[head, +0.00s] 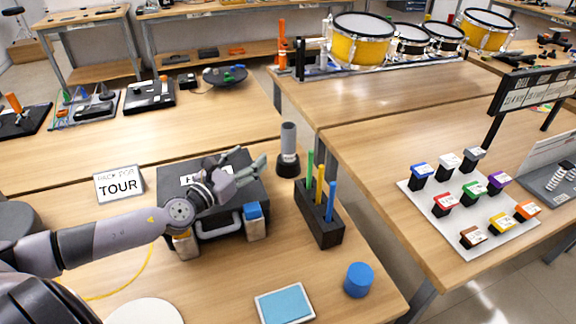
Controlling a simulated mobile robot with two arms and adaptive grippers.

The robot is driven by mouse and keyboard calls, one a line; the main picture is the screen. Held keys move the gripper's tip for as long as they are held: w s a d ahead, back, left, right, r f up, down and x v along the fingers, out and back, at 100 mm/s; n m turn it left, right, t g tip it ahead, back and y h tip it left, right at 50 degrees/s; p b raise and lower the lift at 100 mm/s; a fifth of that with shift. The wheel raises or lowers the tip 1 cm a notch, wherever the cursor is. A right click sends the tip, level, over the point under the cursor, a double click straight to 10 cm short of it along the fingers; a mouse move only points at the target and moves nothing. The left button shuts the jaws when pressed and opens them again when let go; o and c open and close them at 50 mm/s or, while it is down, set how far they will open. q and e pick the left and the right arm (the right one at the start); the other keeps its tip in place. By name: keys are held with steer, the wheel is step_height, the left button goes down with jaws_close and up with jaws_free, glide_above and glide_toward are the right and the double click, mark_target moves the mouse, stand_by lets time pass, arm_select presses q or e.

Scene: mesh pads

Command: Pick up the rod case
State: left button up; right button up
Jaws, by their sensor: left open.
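A dark case (259,186) with a grey front handle (219,228) lies on the near table. I take it for the rod case, but most of its white label is hidden behind my left arm. A block with a blue top (253,211) and a pale block (186,245) stand at its front, one on each side of the handle. My left gripper (250,161) is open and empty, with its fingers apart over the case's back right part. I cannot tell whether it touches the lid. My right gripper is not in view.
Right of the case stand a grey cylinder (289,142) on a dark base and a black holder (318,222) with green, yellow and blue rods. A blue cylinder (358,280) and a blue pad (285,304) lie nearer. A TOUR sign (119,184) stands left.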

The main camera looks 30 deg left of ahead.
arm_select(q)
steer(key=shift+s+f+b, duration=0.1)
steer(key=shift+f+b, duration=0.3)
steer(key=shift+f, duration=0.4)
steer(key=shift+w+r+p, duration=0.15)
steer(key=shift+w+p, duration=0.15)
steer(key=shift+w, duration=0.25)
steer(key=p, duration=0.2)
glide_toward(284, 133)
steer(key=w, duration=0.5)
steer(key=shift+w+d, duration=0.1)
steer(key=shift+d, duration=0.05)
steer(key=shift+w+d, duration=0.1)
steer(key=shift+w, duration=0.6)
steer(key=w, duration=0.4)
steer(key=shift+w+d, duration=0.25)
steer(key=shift+d, duration=0.1)
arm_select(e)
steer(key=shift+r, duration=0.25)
arm_select(q)
steer(key=shift+r, duration=0.1)
steer(key=shift+c, duration=0.4)
jaws_close()
